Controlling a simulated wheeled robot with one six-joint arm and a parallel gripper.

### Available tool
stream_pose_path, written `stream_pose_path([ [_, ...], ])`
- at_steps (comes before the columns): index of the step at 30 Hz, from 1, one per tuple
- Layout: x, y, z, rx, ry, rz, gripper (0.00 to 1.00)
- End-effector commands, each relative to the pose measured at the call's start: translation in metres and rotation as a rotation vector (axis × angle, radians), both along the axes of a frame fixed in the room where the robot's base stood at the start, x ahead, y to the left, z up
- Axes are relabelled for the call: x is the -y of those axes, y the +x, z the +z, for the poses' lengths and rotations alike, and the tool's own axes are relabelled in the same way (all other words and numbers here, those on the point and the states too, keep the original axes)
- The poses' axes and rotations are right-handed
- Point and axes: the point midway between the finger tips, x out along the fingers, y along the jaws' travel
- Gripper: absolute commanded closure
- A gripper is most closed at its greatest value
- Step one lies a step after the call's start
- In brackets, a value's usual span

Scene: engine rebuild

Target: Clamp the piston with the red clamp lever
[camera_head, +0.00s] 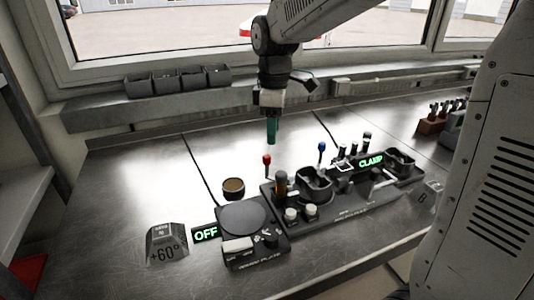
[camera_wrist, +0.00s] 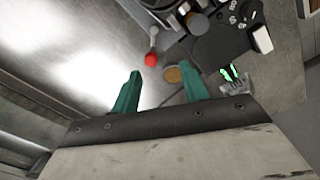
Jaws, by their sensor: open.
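The red clamp lever (camera_head: 267,159) stands upright at the back left of the black fixture plate (camera_head: 345,213); its red knob also shows in the wrist view (camera_wrist: 151,59), beyond and between my fingertips. My gripper (camera_head: 272,140) has green fingers and hangs pointing down, above and behind the lever. In the wrist view its fingers (camera_wrist: 160,73) are spread apart with nothing between them. A dark cupped holder (camera_head: 314,183) sits on the plate right of the lever. I cannot tell for certain which part is the piston.
A lit CLAMP sign (camera_head: 370,161) and a blue-knobbed lever (camera_head: 321,147) stand farther right. A round brown-topped part (camera_head: 233,186) stands left of the plate, behind a heating plate (camera_head: 243,217) with an OFF sign (camera_head: 206,233). The bench behind and left is clear.

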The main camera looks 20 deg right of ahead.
Motion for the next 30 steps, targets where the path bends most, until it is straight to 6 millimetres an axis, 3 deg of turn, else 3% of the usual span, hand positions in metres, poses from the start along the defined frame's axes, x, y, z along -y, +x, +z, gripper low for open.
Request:
stream_pose_path([
  [3,-0.003,0.022,-0.011,-0.01,-0.001,0.08,0.56],
  [6,-0.005,0.029,-0.017,-0.013,-0.001,0.113,0.56],
  [21,-0.005,0.03,-0.084,-0.013,-0.001,0.119,0.56],
  [30,-0.005,0.03,-0.093,-0.011,-0.001,0.118,0.56],
])
